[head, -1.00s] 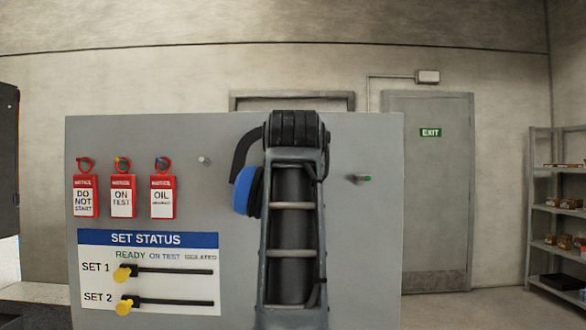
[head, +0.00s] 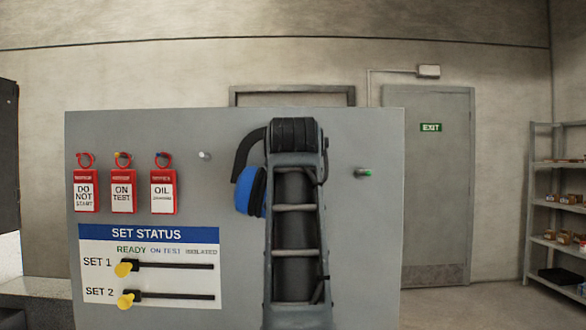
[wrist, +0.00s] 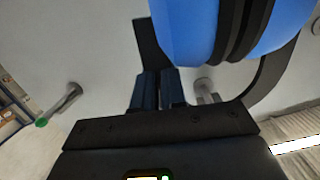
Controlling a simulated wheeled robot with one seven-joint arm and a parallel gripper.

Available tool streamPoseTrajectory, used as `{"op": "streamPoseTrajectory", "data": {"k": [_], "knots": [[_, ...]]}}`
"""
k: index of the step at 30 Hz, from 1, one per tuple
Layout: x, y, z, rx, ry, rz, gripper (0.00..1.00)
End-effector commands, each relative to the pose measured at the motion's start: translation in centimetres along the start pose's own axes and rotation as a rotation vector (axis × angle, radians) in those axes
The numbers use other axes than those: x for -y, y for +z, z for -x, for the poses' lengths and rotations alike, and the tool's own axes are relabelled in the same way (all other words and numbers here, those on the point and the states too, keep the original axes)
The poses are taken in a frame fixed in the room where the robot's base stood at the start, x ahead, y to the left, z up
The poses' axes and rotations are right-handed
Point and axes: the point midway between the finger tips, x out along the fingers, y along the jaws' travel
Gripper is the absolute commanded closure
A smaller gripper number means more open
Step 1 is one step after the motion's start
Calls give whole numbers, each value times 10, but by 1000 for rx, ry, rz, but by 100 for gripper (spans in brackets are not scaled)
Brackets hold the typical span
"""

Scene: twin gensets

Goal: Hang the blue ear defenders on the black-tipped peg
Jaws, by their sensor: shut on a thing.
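The blue ear defenders show left of my arm in the head view, with a blue cup (head: 249,190) hanging below a black headband (head: 246,152). In the wrist view the blue cups (wrist: 185,28) fill the top, and the band passes behind my gripper (wrist: 159,88), whose fingers are shut on it. My arm hides the gripper in the head view. A grey peg (wrist: 205,90) stands just right of the fingers in the wrist view; its tip is hidden, so I cannot tell its colour. No black tip shows in either view.
The grey board carries a white-tipped peg (head: 205,155) left of the ear defenders and a green-tipped peg (head: 364,173) right of my arm. Red tags (head: 123,192) hang at the left, above a status panel (head: 150,268) with yellow knobs.

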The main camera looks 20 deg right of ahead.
Motion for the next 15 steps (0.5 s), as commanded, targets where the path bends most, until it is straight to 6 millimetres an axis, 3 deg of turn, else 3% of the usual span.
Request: {"op": "streamPoseTrajectory", "data": {"k": [6, 7, 15], "knots": [[-2, 6, -3, 13, 6, 3, 100], [-3, 6, -3, 14, 6, 3, 88], [-2, 4, -2, 9, 4, 2, 62]]}}
